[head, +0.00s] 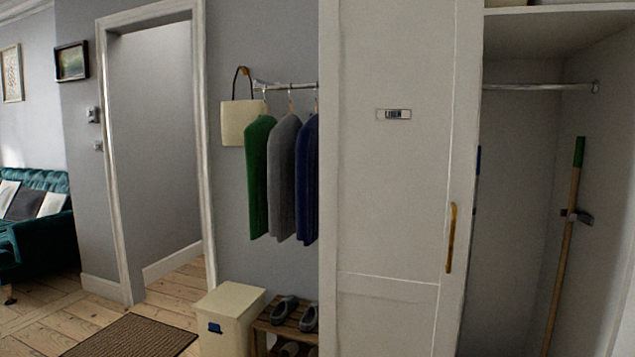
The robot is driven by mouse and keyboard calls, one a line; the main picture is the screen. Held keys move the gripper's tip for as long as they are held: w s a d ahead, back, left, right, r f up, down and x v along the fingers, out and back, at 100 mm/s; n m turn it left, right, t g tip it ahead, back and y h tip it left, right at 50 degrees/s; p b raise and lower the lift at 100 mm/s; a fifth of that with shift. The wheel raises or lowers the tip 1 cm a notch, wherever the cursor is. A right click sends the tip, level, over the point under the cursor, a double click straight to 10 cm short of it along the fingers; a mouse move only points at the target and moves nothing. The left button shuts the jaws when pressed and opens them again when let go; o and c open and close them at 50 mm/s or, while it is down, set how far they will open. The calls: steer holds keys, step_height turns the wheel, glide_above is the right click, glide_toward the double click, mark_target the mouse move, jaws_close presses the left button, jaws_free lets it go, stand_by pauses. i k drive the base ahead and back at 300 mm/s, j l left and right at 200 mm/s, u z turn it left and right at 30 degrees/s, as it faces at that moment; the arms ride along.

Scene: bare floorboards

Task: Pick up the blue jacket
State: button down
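The blue jacket (308,185) hangs on a hanger from a wall rail (285,87) in the head view. Its right part is hidden behind a white cabinet door. A grey jacket (283,180) hangs just left of it, and a green jacket (258,180) hangs left of the grey one. My gripper is not in view.
The white door (395,220) with a brass handle (451,238) fills the middle. An open closet with a broom (565,250) is at the right. Below the jackets stand a cream box (228,318) and a shoe rack (268,328) with shoes. A doormat (130,336) lies at left.

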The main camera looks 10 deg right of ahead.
mark_target(307, 145)
steer(key=i+j+u, duration=0.75)
steer(key=i, duration=0.55)
steer(key=i+u, duration=0.35)
steer(key=i, duration=0.5)
